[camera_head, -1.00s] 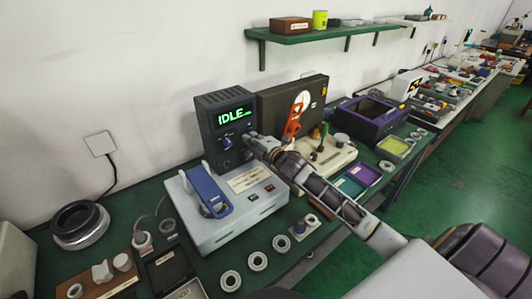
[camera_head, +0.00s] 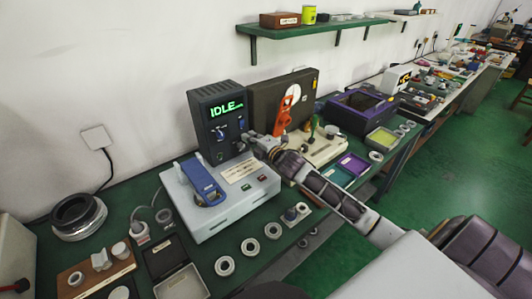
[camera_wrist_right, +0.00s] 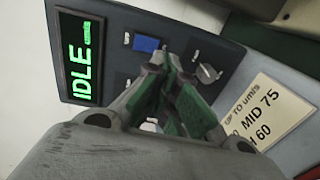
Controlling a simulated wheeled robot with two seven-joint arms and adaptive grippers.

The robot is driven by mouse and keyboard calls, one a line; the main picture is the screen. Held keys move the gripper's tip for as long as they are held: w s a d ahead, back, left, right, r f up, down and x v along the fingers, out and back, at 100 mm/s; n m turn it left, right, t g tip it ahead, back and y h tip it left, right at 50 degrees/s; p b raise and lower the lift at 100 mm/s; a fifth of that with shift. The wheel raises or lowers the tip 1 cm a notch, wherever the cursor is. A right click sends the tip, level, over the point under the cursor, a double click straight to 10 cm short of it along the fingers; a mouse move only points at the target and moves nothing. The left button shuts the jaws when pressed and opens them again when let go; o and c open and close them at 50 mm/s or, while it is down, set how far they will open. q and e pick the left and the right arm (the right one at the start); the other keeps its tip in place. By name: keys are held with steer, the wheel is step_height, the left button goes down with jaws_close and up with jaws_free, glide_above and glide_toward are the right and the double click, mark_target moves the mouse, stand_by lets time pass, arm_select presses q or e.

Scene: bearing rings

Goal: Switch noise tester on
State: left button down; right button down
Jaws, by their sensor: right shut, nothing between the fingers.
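The noise tester (camera_head: 203,95) is a dark grey upright box with a green display reading IDLE. It stands behind a light blue-grey base (camera_head: 215,222) with a blue lever-like clamp. In the right wrist view the tester panel (camera_wrist_right: 112,22) shows the IDLE display, a blue square button (camera_wrist_right: 149,44) and a grey knob (camera_wrist_right: 208,72). My right gripper (camera_head: 248,137) is at the panel's lower right, fingers together and empty. In the wrist view its fingertips (camera_wrist_right: 172,62) lie between button and knob and cover part of the panel. Contact cannot be told. My left gripper is out of view.
A brown case (camera_head: 312,85) with an orange-red device before it stands right of the tester. A purple bin (camera_head: 360,112) is farther right. Bearing rings (camera_head: 225,266) lie along the bench front. A green shelf (camera_head: 340,27) hangs above.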

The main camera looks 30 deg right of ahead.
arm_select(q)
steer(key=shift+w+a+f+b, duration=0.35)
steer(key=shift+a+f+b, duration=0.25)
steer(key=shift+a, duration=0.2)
arm_select(e)
steer(key=s+d+f, duration=0.1)
steer(key=s, duration=0.8)
steer(key=shift+d, duration=0.15)
stand_by(0.5)
